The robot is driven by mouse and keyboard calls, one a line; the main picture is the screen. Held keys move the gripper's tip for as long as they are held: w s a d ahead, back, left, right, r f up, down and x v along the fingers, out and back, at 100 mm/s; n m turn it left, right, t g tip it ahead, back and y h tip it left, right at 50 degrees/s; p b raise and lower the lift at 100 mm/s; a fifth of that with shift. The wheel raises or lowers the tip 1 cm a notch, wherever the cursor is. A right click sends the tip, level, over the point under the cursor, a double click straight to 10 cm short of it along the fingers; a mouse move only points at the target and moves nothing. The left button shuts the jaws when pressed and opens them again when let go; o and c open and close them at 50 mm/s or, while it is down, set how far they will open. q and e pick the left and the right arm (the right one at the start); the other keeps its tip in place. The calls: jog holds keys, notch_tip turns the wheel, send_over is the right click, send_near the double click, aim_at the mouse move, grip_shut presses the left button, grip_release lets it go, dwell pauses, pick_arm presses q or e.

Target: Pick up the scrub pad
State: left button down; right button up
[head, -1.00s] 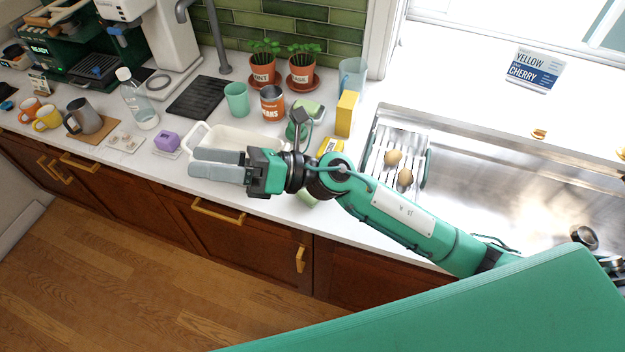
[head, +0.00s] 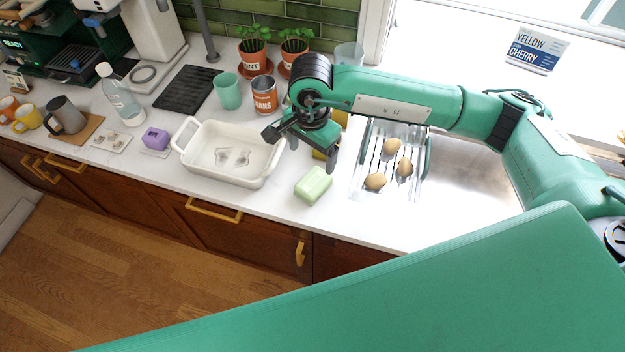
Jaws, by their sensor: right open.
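A light green block (head: 313,185), which looks like the scrub pad, lies flat on the white counter near its front edge, right of the white dish. My right gripper (head: 302,149) points down with its fingers spread and nothing between them. It is above and behind the block in the picture, apart from it. A yellow item (head: 322,154) is mostly hidden behind its right finger. My left gripper is not in view.
A white baking dish (head: 272,168) stands left of the block. A metal rack (head: 359,180) with three brown roundish items is at the sink's left side. A can (head: 263,97) and green cup (head: 228,92) stand behind. The counter in front of the block is clear.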

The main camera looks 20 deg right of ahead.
jog(key=p, duration=0.3)
send_over(313, 181)
jog(key=f, duration=0.7)
jog(key=shift+s+a+f, duration=0.25)
jog(key=shift+s+f, duration=0.05)
jog(key=shift+f, duration=0.05)
jog(key=shift+f+p, duration=0.35)
jog(key=f+p, duration=0.1)
jog(key=f, duration=0.1)
jog(key=f+p, duration=0.1)
jog(key=f, duration=0.1)
jog(key=shift+w+d+p, duration=0.3)
jog(key=shift+f, duration=0.3)
jog(key=shift+c, duration=0.4)
jog(key=c, duration=1.1)
jog(key=shift+o, duration=0.2)
jog(key=shift+r, duration=0.15)
